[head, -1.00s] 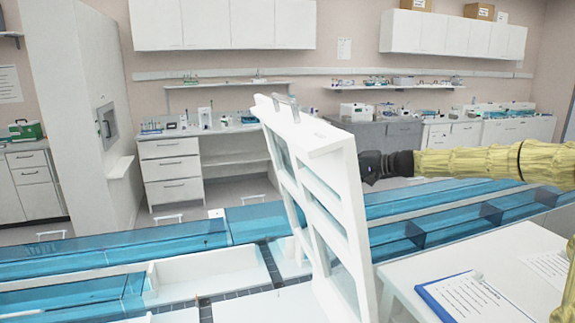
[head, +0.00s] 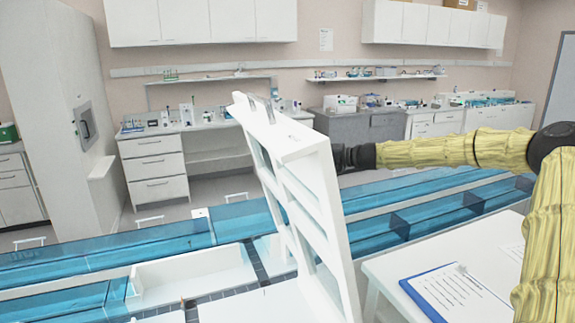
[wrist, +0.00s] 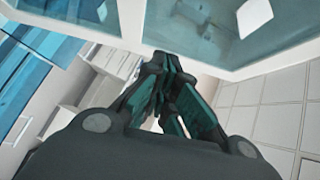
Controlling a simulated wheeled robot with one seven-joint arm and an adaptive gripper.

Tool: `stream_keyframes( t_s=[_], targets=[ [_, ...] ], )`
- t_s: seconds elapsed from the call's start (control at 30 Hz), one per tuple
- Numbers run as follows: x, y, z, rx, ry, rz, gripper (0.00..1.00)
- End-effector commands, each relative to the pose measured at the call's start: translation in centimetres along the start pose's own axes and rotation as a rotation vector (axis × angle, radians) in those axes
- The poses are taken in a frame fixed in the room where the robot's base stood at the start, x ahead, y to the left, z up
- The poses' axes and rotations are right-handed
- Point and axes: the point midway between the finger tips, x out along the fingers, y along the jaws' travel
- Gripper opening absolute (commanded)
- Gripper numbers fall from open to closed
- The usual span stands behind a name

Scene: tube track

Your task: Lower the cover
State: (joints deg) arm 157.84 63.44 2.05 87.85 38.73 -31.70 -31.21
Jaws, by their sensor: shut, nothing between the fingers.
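The cover (head: 318,218) is a white frame with clear panes, standing raised and steeply tilted above the tube track (head: 225,295). A metal handle (head: 262,104) sits at its top edge. My gripper (head: 338,158) is at the right face of the cover, near its upper part; the cover's edge hides the fingertips in the head view. In the wrist view my gripper (wrist: 165,75) is shut and empty, its fingers close together against or just short of the white frame of the cover (wrist: 225,68). I cannot tell whether they touch.
Blue transparent channels (head: 130,242) run along the track on both sides of the cover. A white side table (head: 390,268) with a clipboard (head: 455,295) stands at the right front. Counters and cabinets (head: 155,170) line the back wall.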

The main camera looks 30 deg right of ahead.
Motion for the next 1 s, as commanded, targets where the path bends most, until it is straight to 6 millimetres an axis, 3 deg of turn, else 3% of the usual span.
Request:
stream_keyframes(
  t_s=[0.7, 1.0],
  targets=[
    [4.3, 1.5, -1.7, 0.017, -0.001, -0.007, 0.0],
    [6.3, 1.8, 0.3, 0.022, -0.001, -0.011, 0.0]
  ],
)
